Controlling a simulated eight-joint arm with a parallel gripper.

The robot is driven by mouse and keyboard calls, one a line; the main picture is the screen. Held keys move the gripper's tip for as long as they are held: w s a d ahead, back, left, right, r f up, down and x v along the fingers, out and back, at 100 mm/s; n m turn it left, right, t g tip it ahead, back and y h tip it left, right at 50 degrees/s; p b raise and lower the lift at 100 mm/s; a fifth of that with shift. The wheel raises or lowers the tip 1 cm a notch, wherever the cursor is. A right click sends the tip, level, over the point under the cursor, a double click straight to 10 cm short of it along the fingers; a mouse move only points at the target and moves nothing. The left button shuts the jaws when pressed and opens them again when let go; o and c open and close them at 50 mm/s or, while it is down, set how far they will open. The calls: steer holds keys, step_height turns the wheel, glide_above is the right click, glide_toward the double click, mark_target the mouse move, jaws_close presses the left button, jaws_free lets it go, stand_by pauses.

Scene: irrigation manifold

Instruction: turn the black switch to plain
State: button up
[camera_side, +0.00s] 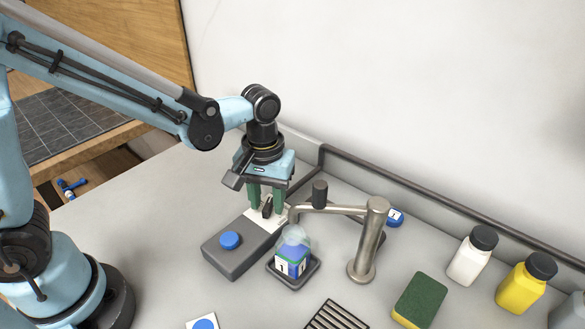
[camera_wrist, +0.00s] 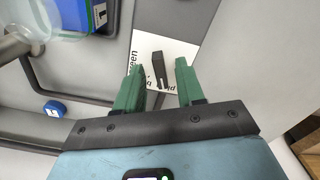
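The black switch (camera_side: 267,207) stands on a white label plate (camera_side: 255,222) at the back end of a grey box (camera_side: 238,262). In the wrist view the switch (camera_wrist: 158,68) is a dark bar, nearly upright in the picture. Partly hidden printed words lie beside it; one ends in "een", another near the fingers is upside down and unclear. My gripper (camera_side: 266,198) points down over the switch. In the wrist view its green fingertips (camera_wrist: 160,68) are apart, one on each side of the switch, with a gap on both sides.
A blue button (camera_side: 229,240) is on the box's front half. A blue cap (camera_side: 395,217), sponge (camera_side: 420,300), white bottle (camera_side: 467,262) and yellow bottle (camera_side: 520,288) are farther right.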

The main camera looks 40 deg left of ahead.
mark_target(267, 205)
step_height(267, 205, up, 12)
steer(key=shift+f, duration=0.15)
stand_by(0.4)
steer(key=s+a+f+m+t, duration=0.2)
steer(key=s+a+m+t, duration=0.3)
steer(key=a+t, duration=0.2)
steer(key=shift+s+a+f, duration=0.15)
steer(key=shift+a+f, duration=0.25)
steer(key=shift+a, duration=0.65)
